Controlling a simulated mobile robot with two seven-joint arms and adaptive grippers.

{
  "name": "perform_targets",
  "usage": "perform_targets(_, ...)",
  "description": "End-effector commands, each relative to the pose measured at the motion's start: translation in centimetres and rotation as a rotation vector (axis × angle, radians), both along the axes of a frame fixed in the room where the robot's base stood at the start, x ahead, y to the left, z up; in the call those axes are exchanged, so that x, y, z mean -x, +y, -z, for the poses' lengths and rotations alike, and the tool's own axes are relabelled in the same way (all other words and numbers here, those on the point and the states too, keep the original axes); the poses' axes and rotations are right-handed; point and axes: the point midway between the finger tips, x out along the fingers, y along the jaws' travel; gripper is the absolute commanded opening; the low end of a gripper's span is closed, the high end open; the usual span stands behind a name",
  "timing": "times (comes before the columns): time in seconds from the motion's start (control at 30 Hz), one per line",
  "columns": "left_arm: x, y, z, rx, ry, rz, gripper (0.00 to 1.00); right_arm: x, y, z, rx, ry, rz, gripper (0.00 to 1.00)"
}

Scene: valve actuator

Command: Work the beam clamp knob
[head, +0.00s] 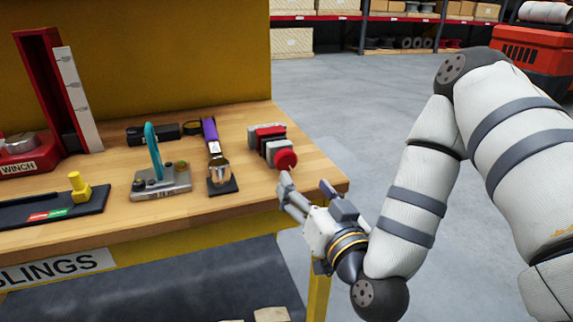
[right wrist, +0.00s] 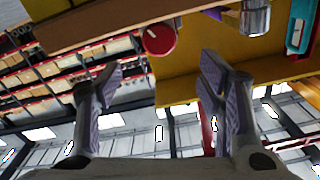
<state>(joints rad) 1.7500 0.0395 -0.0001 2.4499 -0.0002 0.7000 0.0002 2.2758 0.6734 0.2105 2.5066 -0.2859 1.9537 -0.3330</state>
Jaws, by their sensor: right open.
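The beam clamp (head: 268,138) is a red and grey block near the right end of the wooden bench, with a round red knob (head: 286,159) facing the front edge. My right gripper (head: 305,184) is open and empty, just in front of the knob and apart from it. In the right wrist view the knob (right wrist: 160,39) is a red disc with a pale mark, above and beyond the gap between the spread fingers (right wrist: 160,78). My left gripper is not in view.
On the wooden bench (head: 120,217), left of the clamp, stand a purple-strapped item (head: 211,135), a grey plate with a teal loop (head: 162,182) and a yellow knob (head: 79,186) on a dark base. A red winch (head: 30,150) is farther left. Floor right of the bench is clear.

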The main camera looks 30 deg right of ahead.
Motion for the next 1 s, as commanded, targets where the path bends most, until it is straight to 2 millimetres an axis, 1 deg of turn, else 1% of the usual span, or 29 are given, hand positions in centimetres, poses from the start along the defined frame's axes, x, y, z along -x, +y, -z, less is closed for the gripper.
perform_targets(0.03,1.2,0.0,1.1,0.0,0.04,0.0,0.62,-0.7,-0.2,1.3,-0.001,0.017,0.002,0.62)
perform_targets(0.17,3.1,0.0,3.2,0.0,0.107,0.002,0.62,-2.8,-0.7,1.8,0.0,0.024,0.001,0.62)
perform_targets(0.27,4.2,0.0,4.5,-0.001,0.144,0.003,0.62,-4.2,-1.0,1.6,-0.002,0.02,0.001,0.62)
perform_targets(0.3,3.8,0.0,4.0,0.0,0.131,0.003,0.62,-5.4,-1.3,1.0,0.002,0.013,0.001,0.62)
perform_targets(0.4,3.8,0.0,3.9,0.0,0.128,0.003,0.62,-7.7,-1.9,0.7,0.001,0.01,0.001,0.62)
perform_targets(0.53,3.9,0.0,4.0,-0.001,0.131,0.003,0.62,-9.8,-2.4,0.6,0.001,0.01,-0.002,0.62)
perform_targets(0.6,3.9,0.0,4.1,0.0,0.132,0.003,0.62,-10.4,-2.5,0.6,0.0,0.011,-0.002,0.62)
perform_targets(0.7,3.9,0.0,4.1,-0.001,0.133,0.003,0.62,-10.8,-2.6,0.6,0.0,0.012,-0.002,0.62)
perform_targets(0.9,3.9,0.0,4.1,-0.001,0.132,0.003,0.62,-10.9,-2.6,0.6,0.0,0.013,-0.003,0.62)
perform_targets(0.93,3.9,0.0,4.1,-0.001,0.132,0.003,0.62,-10.9,-2.6,0.6,0.0,0.013,-0.003,0.57)
perform_targets(0.97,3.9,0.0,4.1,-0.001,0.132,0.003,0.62,-10.9,-2.6,0.6,0.0,0.013,-0.003,0.5)
perform_targets(1.0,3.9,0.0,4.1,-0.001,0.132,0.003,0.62,-10.9,-2.6,0.6,0.0,0.013,-0.003,0.41)
